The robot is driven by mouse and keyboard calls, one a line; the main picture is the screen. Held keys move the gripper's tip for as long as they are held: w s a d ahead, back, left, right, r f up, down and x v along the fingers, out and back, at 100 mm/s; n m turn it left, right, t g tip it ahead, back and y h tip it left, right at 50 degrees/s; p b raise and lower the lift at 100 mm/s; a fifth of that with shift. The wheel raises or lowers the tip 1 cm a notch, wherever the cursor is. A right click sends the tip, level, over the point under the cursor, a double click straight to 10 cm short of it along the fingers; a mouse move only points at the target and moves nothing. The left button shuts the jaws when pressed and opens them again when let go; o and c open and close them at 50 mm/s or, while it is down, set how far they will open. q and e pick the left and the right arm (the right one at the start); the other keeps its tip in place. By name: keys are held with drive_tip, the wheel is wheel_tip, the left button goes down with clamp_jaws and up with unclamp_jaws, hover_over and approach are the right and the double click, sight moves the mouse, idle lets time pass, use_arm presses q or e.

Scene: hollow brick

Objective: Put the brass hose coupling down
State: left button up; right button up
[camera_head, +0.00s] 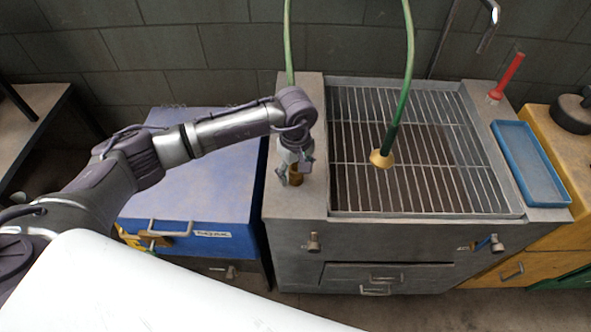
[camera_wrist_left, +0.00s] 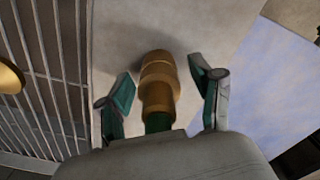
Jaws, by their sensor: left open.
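The brass hose coupling (camera_head: 296,177) is on the left ledge of the grey sink unit (camera_head: 293,205), directly below my left arm's end. In the left wrist view the coupling (camera_wrist_left: 159,82) is a stepped brass cylinder with a green part (camera_wrist_left: 157,122) at its near end. My left gripper (camera_head: 294,169) is open around it. In the left wrist view one finger is on each side of the coupling, with visible gaps. The coupling's underside is hidden, so I cannot tell exactly how it rests. My right gripper is not in view.
A green hose with a brass-coloured nozzle (camera_head: 381,159) hangs over the wire grate (camera_head: 430,185). A blue tray (camera_head: 530,165) and a red-handled tool (camera_head: 507,77) are on the right ledge. A blue cabinet (camera_head: 205,190) stands left of the sink unit, its top clear.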

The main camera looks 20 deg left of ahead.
use_arm(q)
drive_tip(key=shift+w+r+b, duration=0.1)
drive_tip(key=shift+r+b, duration=0.2)
drive_tip(key=shift+r, duration=0.2)
wheel_tip(320, 180, up, 10)
drive_tip(key=b, duration=0.2)
drive_tip(key=shift+r+b, duration=0.25)
drive_tip(key=shift+b, duration=0.05)
drive_tip(key=shift+r, duration=0.35)
